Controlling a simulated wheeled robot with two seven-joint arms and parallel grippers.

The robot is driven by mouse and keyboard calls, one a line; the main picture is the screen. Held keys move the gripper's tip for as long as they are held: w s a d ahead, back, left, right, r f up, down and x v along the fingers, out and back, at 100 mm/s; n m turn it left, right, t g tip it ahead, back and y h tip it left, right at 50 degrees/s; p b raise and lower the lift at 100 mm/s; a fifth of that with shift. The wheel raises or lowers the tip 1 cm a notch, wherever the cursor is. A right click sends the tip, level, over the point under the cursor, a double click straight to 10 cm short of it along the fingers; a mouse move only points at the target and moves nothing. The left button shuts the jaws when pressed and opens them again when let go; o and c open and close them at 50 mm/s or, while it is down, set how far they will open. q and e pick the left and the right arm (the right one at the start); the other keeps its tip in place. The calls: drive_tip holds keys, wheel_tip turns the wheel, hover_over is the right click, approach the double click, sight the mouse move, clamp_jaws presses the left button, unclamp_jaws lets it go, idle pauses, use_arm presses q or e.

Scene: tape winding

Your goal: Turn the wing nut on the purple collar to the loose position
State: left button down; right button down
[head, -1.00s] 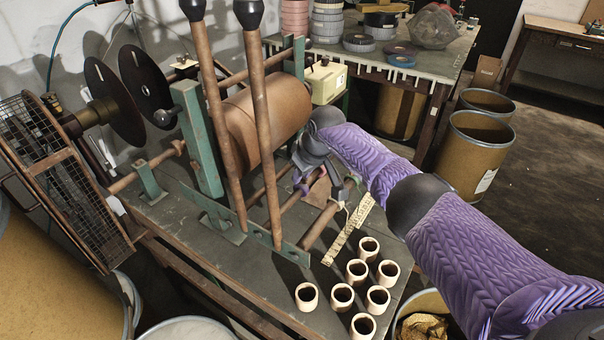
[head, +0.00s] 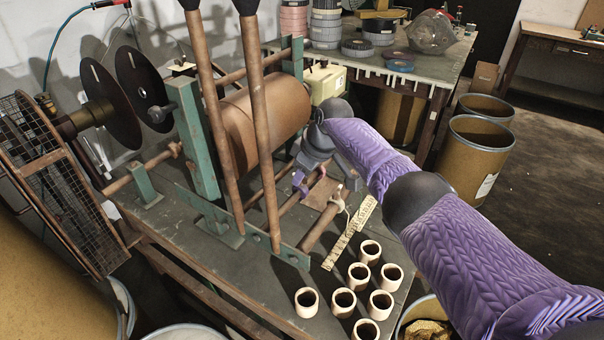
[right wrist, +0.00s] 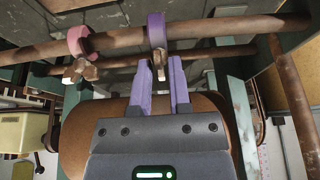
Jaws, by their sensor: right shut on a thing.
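The purple collar (right wrist: 156,30) sits around a rusty rod in the right wrist view, with its small tan wing nut (right wrist: 159,64) on the side facing my right gripper. My right gripper (right wrist: 162,66) has its purple fingers on either side of the wing nut and is shut on it. In the head view the purple collar (head: 299,181) shows beside the grey body of my right gripper (head: 306,177), which hides the wing nut there. My left gripper is not in view.
A pink collar (right wrist: 78,40) with its own wing nut (right wrist: 80,70) sits to the left on the rod. A large brown roll (head: 262,118) lies close behind my gripper. Two long rods with black knobs (head: 262,130) stand in front. Several tan cups (head: 359,275) stand at the table's front right.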

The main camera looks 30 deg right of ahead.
drive_tip(key=c, duration=0.6)
unclamp_jaws()
drive_tip(key=shift+r, duration=0.3)
drive_tip(key=p+v, duration=0.4)
drive_tip(key=v, duration=0.5)
drive_tip(key=shift+s+d+r, duration=0.1)
drive_tip(key=shift+s, duration=0.05)
